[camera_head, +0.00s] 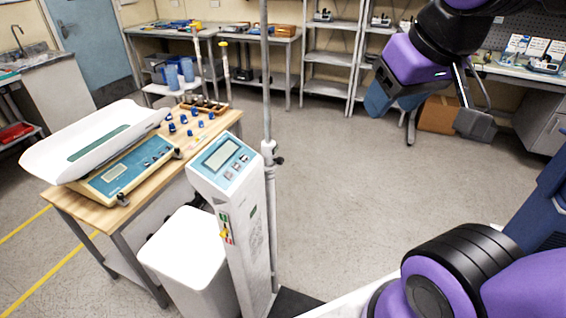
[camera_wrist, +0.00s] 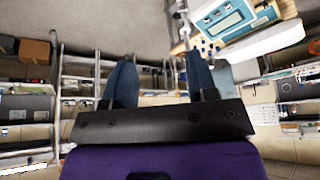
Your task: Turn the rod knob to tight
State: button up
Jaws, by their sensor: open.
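A small black knob (camera_head: 279,160) sticks out to the right of a light collar (camera_head: 268,149) on the rod. Whether the knob is loose or tight cannot be told. My gripper (camera_head: 393,108) hangs in the air at the upper right, well apart from the rod and knob. In the wrist view my gripper (camera_wrist: 160,82) shows two blue-grey fingers spread wide with nothing between them. I cannot make out the knob in the wrist view.
A wooden table (camera_head: 92,212) on the left holds a white-pan scale (camera_head: 118,172) and several blue knobs. A white bin (camera_head: 185,245) stands beside the pump column. Shelves (camera_head: 330,58) line the back wall. The floor right of the rod is clear.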

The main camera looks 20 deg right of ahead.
jog(key=w+a+f+m+g+y, duration=0.1)
jog(key=w+a+f+g+y, duration=0.25)
jog(key=w+f, duration=0.45)
jog(key=m+t+y, duration=0.9)
jog(key=m+t, duration=0.2)
jog(key=m, duration=0.5)
send_near(282, 162)
jog(key=x, duration=0.9)
jog(key=shift+w, duration=0.2)
jog(key=c, duration=0.9)
